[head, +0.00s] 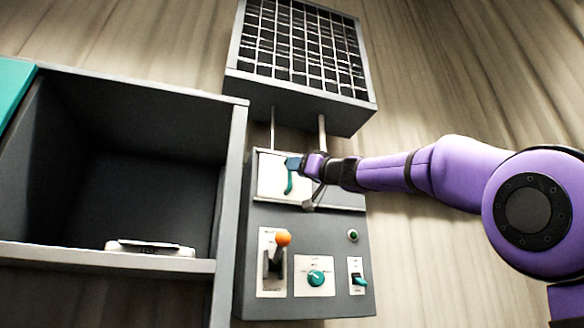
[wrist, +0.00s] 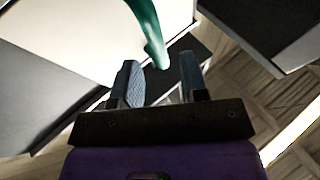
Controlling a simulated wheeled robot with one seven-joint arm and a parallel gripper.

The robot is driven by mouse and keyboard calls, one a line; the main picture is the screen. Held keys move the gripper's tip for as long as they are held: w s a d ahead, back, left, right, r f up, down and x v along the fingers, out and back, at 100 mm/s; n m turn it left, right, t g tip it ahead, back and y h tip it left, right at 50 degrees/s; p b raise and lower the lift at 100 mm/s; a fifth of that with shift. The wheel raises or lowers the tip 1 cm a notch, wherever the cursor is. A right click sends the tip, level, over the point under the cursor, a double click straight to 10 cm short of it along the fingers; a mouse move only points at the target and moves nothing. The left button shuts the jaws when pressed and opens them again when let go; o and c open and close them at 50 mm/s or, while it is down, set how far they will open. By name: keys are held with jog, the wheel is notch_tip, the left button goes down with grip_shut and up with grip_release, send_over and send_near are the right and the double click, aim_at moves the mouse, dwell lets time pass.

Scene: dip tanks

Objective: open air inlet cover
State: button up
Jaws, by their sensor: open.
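A pale panel (head: 270,178) on the upper front of the grey control box carries a curved teal handle (head: 289,184); I cannot tell for sure that it is the air inlet cover. My gripper (head: 294,164) is at this handle and partly hides it and the panel. In the wrist view, the handle (wrist: 147,28) comes down from the top edge over the pale panel (wrist: 70,35). Its free end lies just beyond the gap between the fingertips. My gripper (wrist: 160,75) is open, with nothing clasped between its fingers.
A gridded grille unit (head: 300,50) is above the box, joined by two pipes. Below the panel are an orange-knobbed lever (head: 283,238), a teal dial (head: 316,278) and a teal switch (head: 360,281). An open grey cabinet (head: 150,130) stands left, with a flat white object (head: 150,247) inside.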

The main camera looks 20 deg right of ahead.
jog(key=shift+x, duration=1.25)
grip_shut()
jog(key=d, duration=1.6)
grip_release()
jog(key=v, duration=1.1)
